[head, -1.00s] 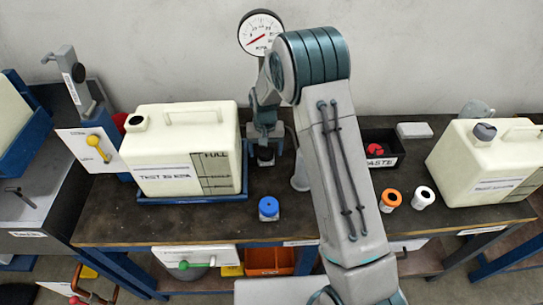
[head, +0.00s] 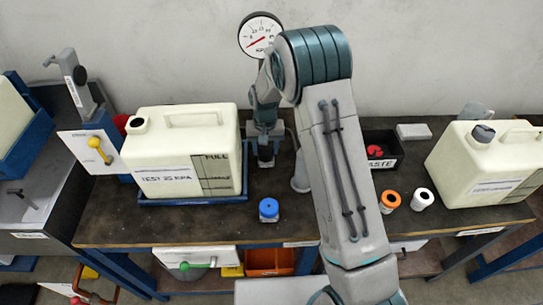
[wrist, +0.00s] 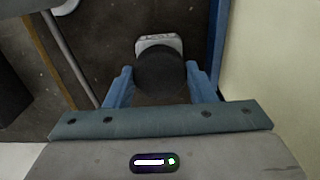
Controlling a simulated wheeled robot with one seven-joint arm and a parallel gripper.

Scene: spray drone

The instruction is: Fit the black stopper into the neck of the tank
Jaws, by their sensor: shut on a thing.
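The cream tank (head: 185,155) stands in a blue tray on the left half of the bench. Its neck (head: 138,124) is at the top left corner and shows a dark opening. My gripper (head: 266,158) is just right of the tank, low over the bench. In the wrist view, my gripper (wrist: 160,85) has its blue fingers shut on the round black stopper (wrist: 160,72). A pale grey piece shows just beyond the stopper; I cannot tell whether they touch. The tank's side (wrist: 275,60) fills the right edge there.
A pressure gauge (head: 260,34) stands behind.

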